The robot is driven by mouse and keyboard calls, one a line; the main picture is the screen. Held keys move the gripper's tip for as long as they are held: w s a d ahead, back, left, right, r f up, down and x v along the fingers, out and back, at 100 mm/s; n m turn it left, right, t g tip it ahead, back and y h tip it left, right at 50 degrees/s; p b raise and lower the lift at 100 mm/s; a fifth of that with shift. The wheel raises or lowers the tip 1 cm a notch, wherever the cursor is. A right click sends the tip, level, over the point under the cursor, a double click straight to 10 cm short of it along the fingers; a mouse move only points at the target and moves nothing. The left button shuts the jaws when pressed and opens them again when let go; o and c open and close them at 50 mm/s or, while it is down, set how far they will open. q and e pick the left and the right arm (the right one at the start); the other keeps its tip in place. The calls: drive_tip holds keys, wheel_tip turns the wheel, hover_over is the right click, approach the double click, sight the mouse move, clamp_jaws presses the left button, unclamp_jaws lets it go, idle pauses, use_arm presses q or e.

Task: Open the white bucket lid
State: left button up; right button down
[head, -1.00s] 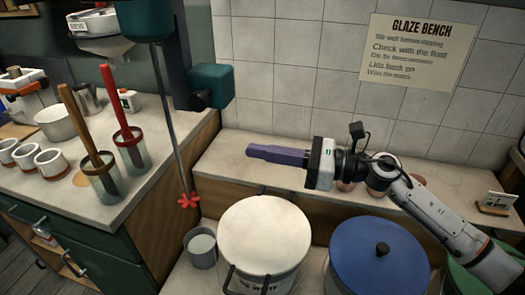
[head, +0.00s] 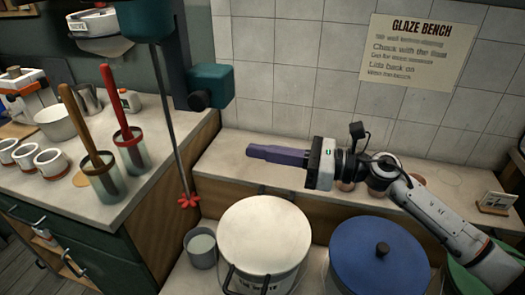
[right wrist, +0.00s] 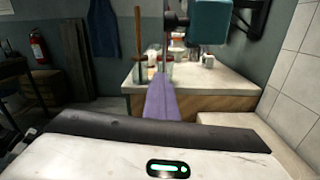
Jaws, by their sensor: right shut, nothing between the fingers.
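The white bucket (head: 262,278) stands at the bottom middle of the head view, with its round white lid (head: 264,234) lying flat on top. A dark wire handle shows at its front, and the bucket's lower part is cut off by the picture edge. My right gripper (head: 250,151) is above and behind the lid, apart from it, pointing left with its purple fingers shut and empty. It also shows in the right wrist view (right wrist: 161,85), pointing toward the counter. My left gripper is in neither view.
A blue lidded pot (head: 378,262) stands right of the bucket, and a small grey pail (head: 201,247) stands to its left. A mixer rod with a red propeller (head: 189,201) hangs near the lid's left. The counter (head: 125,195) at left holds several pots and tools.

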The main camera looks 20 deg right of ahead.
drive_tip(key=c, duration=1.8)
unclamp_jaws()
drive_tip(key=shift+c, duration=0.2)
drive_tip(key=b+v, duration=0.3)
drive_tip(key=v, duration=0.7)
drive_tip(key=shift+s+d, duration=0.1)
drive_tip(key=shift+d, duration=0.05)
